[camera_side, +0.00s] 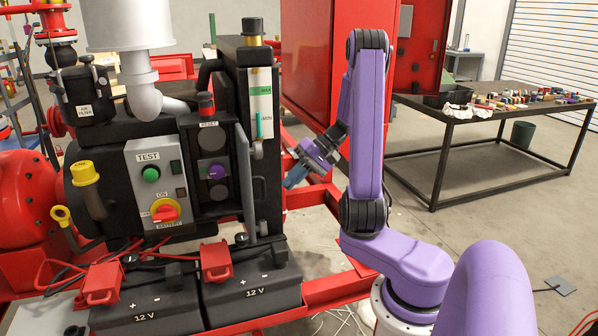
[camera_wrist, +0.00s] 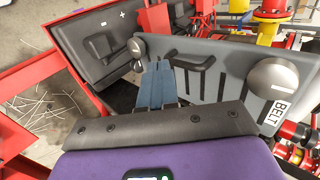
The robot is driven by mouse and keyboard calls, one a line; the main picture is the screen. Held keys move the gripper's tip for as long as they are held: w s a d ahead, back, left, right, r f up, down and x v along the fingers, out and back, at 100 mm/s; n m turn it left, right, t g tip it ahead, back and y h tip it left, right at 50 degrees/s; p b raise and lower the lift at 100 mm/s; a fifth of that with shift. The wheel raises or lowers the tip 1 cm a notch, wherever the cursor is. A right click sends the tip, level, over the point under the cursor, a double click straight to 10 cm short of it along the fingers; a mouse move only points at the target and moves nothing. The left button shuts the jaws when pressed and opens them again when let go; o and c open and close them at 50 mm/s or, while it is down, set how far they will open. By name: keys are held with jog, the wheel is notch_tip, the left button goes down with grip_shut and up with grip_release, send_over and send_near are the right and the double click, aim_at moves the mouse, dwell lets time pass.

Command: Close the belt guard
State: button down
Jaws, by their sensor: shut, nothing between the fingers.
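The belt guard (camera_wrist: 225,75) is a grey slotted panel with a white BELT label (camera_wrist: 279,112), right of centre in the wrist view. A dark handle (camera_wrist: 190,60) stands out from it, and a round grey disc (camera_wrist: 272,78) shows near its right end. My gripper (camera_wrist: 157,66) has blue fingers, shut and empty, with the tips just left of the handle. I cannot tell whether they touch the guard. I cannot tell how far the guard is open.
A black box with a plus mark (camera_wrist: 95,45) and a red frame (camera_wrist: 40,95) lie left of the fingers in the wrist view. In the side view, a red cabinet (camera_side: 320,60) stands behind my arm, batteries (camera_side: 255,288) sit in front, and a cluttered table (camera_side: 490,115) is at right.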

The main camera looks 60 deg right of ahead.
aim_at(265, 194)
jog(key=shift+w+a+f, duration=0.5)
jog(key=shift+w+a, duration=0.35)
jog(key=shift+w, duration=0.05)
jog(key=shift+w+a+f, duration=0.55)
jog(key=shift+w+a, duration=0.3)
jog(key=shift+w, duration=0.05)
jog(key=shift+w+a+f, duration=0.5)
jog(key=shift+w+a, duration=0.35)
jog(key=shift+w, duration=0.05)
jog(key=shift+a, duration=0.15)
